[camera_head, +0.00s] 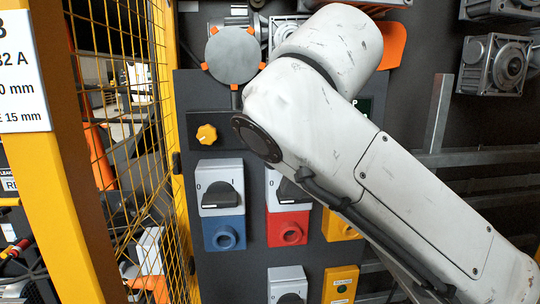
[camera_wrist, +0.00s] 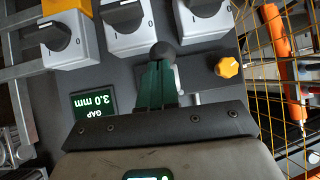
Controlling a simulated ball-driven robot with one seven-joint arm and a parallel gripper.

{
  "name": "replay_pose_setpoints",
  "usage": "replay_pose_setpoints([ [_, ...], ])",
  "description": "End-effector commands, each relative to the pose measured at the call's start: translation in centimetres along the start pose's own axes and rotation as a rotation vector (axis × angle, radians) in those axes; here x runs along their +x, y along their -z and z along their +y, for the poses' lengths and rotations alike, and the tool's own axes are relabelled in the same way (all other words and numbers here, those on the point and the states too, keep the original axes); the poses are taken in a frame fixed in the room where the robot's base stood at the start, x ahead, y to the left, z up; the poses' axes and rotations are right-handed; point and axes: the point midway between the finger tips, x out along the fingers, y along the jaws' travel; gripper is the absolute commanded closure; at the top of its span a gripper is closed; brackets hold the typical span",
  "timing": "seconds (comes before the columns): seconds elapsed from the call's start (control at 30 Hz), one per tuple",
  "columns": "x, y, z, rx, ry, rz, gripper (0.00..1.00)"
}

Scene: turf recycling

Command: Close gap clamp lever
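In the wrist view my gripper (camera_wrist: 159,64) has its two dark green fingers close together, pointing at the panel. A black ball knob (camera_wrist: 163,53), seemingly the lever's end, shows right at the fingertips. The lever's stem is mostly hidden behind the fingers, and I cannot tell whether any of it is between them. A pale metal piece (camera_wrist: 180,78) shows just right of the fingers. The gap display (camera_wrist: 93,103) reads 3.0 mm, upside down. In the head view my arm hides the gripper and lever; only a dark edge of the display (camera_head: 365,106) shows.
Rotary switches with blue (camera_head: 224,232), red (camera_head: 287,228) and yellow (camera_head: 340,228) lower parts sit below the lever area. A yellow knob (camera_head: 207,134) is beside it. A yellow mesh fence (camera_head: 172,110) stands left, and metal rails (camera_head: 470,158) run right.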

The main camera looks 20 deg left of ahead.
Motion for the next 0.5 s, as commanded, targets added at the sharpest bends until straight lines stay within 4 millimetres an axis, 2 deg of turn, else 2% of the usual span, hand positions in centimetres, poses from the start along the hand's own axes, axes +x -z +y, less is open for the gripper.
replay_pose_setpoints([
  [0.03,1.2,-1.1,0.2,0.002,0.003,0.036,1.0],
  [0.1,1.8,-1.4,0.3,-0.002,0.003,0.088,1.0],
  [0.27,2.5,-2.0,0.5,-0.008,0.002,0.181,1.0],
  [0.5,3.1,-2.5,0.5,-0.009,0.001,0.176,1.0],
])
